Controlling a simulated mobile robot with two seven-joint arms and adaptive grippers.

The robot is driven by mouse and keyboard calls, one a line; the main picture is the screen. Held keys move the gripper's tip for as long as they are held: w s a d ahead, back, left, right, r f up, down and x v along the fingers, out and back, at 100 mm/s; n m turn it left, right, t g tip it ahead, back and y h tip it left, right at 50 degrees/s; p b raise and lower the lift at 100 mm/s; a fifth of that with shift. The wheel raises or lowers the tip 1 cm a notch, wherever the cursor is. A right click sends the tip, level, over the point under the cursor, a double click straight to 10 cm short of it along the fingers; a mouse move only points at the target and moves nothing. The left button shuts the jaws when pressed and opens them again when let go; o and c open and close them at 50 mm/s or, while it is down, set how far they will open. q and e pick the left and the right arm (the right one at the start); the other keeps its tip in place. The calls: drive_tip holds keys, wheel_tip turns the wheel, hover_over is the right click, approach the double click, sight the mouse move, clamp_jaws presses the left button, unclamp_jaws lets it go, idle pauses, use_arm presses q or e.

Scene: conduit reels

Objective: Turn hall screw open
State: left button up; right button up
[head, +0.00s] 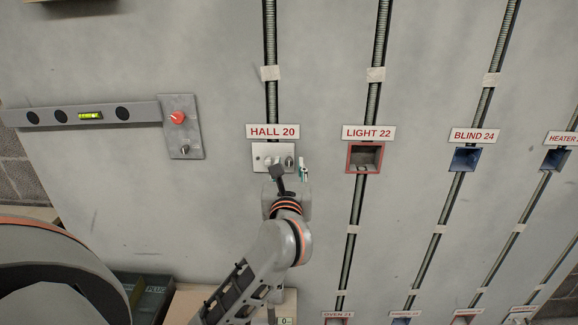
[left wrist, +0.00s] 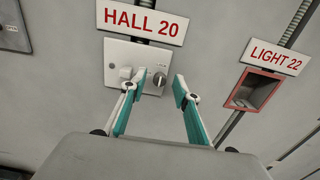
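The hall plate (head: 262,150) is a pale square plate on the wall under the sign HALL 20 (head: 273,132). It also shows in the left wrist view (left wrist: 136,52). How the screw is turned is too small to read surely. My left gripper (left wrist: 160,87) is open and empty, its teal-edged fingers pointing at the plate, one on each side of the screw in that view. In the head view my left gripper (head: 302,169) partly covers the plate's lower edge. My right gripper is out of view.
Right of the plate is a red-framed recess (head: 365,157) under LIGHT 22, then a blue recess (head: 465,159) under BLIND 24. Conduits run along the wall. At left, a bar (head: 90,113) joins a panel with a red button (head: 177,118). Dark bins (head: 150,298) stand lower left.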

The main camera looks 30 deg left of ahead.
use_arm(q)
drive_tip(key=shift+c, duration=0.5)
clamp_jaws()
